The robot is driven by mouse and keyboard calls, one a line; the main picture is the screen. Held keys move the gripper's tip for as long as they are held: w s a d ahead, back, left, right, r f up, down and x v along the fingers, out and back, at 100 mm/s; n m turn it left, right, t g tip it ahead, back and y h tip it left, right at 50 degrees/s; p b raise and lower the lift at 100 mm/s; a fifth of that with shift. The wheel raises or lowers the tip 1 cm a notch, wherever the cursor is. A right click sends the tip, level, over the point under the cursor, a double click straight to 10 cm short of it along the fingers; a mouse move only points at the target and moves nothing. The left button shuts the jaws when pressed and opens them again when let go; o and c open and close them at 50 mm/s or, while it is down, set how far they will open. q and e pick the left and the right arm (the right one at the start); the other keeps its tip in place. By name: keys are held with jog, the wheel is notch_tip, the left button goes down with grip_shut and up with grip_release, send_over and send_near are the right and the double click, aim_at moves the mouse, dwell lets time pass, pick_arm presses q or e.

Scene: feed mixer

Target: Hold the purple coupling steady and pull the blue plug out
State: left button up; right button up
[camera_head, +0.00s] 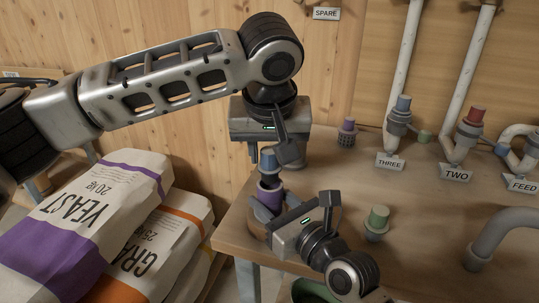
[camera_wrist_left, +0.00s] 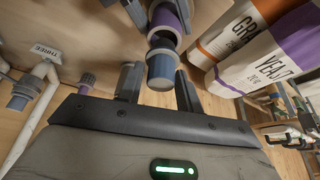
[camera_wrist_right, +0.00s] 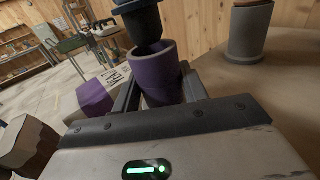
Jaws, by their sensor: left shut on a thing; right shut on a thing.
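The blue plug (camera_head: 268,160) is above the purple coupling (camera_head: 268,196) near the left edge of the bench. My left gripper (camera_wrist_left: 161,85) is shut on the plug from above. My right gripper (camera_wrist_right: 158,92) is shut on the coupling from the side; the coupling stands roughly upright. In the right wrist view the plug's dark lower part (camera_wrist_right: 146,28) is at the coupling's mouth, and part of the open inside of the purple coupling (camera_wrist_right: 155,72) shows. I cannot tell whether the plug's tip is still inside.
A green-topped plug (camera_head: 377,220) stands right of my right gripper. A purple-topped plug (camera_head: 347,130) stands at the back under the SPARE sign (camera_head: 325,14). Pipes with THREE (camera_head: 390,163), TWO (camera_head: 456,175) and FEED signs are at the right. Feed sacks (camera_head: 95,225) lie left of the bench.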

pick_arm(q)
jog(key=shift+r, duration=2.05)
pick_arm(e)
jog(key=o, duration=1.2)
